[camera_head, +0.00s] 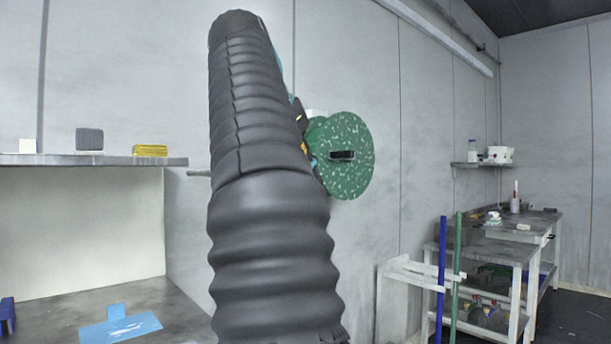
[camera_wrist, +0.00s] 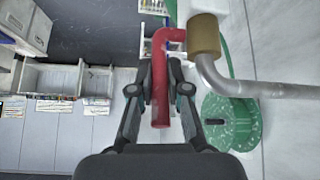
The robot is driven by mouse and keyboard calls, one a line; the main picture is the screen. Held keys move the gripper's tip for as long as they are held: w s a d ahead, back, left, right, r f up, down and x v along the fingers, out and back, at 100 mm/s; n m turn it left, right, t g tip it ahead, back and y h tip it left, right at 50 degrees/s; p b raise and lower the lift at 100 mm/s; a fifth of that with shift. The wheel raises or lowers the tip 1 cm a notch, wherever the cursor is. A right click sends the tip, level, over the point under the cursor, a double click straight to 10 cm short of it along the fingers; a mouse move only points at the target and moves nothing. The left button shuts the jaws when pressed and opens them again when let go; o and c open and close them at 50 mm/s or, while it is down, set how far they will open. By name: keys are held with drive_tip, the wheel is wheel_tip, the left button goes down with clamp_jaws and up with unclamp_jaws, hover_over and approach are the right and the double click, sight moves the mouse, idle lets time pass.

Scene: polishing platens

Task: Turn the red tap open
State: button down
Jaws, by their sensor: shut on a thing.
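The red tap (camera_wrist: 160,80) shows in the wrist view as a bent red lever. Its upper end meets a brass-coloured valve body (camera_wrist: 204,38) on a grey pipe (camera_wrist: 265,89). My gripper (camera_wrist: 161,72) has one finger on each side of the lever's long arm and is shut on it. The lever's free end hangs down between the fingers. In the head view my dark ribbed arm hides the tap and most of the gripper.
A green speckled disc (camera_head: 348,178) is by the wall right of my arm; it also shows in the wrist view (camera_wrist: 228,138). A shelf (camera_head: 60,160) with small blocks is at left. A workbench (camera_head: 500,250) and upright blue and green poles stand at right.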

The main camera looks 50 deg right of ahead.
drive_tip(key=c, duration=1.1)
unclamp_jaws()
drive_tip(key=shift+c, duration=0.2)
drive_tip(key=shift+a+f, duration=0.1)
drive_tip(key=shift+a, duration=0.05)
